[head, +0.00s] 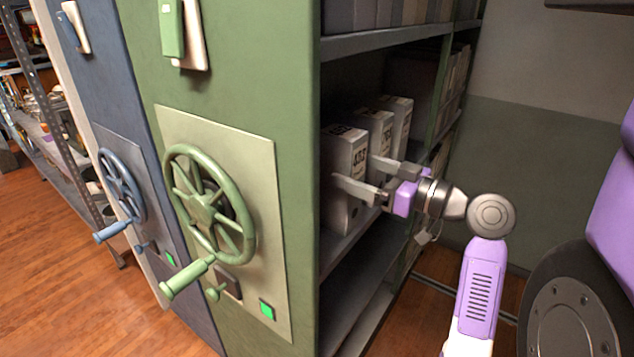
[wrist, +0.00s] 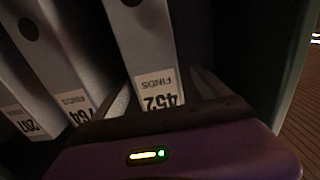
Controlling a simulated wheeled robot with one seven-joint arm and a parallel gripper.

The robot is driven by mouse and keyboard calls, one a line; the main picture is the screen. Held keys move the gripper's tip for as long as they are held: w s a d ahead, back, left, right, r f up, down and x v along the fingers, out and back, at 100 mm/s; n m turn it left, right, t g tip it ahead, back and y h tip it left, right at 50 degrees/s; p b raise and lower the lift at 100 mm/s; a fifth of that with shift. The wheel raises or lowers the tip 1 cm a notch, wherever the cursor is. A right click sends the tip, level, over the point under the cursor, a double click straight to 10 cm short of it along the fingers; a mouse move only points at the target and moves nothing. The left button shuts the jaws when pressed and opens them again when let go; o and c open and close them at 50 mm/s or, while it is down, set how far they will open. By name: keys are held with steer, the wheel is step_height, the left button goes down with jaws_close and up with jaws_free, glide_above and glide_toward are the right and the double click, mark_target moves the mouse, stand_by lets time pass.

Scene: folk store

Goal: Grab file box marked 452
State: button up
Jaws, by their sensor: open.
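The file box marked 452 (head: 347,157) is the nearest of a row of pale grey boxes on the shelf in the head view. In the wrist view, the 452 box (wrist: 143,40) stands straight ahead, its label upside down. My gripper (head: 354,169) is open at this box, one finger at its near side and the other towards the gap before the neighbouring box. In the wrist view the fingers (wrist: 160,92) lie on either side of the 452 box. Contact cannot be told. The box's lower front is partly hidden by my gripper.
Two more file boxes, the middle one (head: 375,130) and the far one (head: 401,115), stand close beside it. The green cabinet side (head: 290,60) with its handwheel (head: 208,203) is to the left. A shelf board (head: 385,40) runs above the boxes.

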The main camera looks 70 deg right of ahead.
steer(key=x, duration=0.2)
steer(key=p+x, duration=0.1)
steer(key=x, duration=0.1)
steer(key=p+x, duration=0.1)
steer(key=x, duration=0.1)
steer(key=shift+d+r, duration=0.2)
steer(key=shift+r, duration=0.05)
steer(key=shift+w+d+f, duration=0.15)
steer(key=shift+w, duration=0.5)
jaws_close()
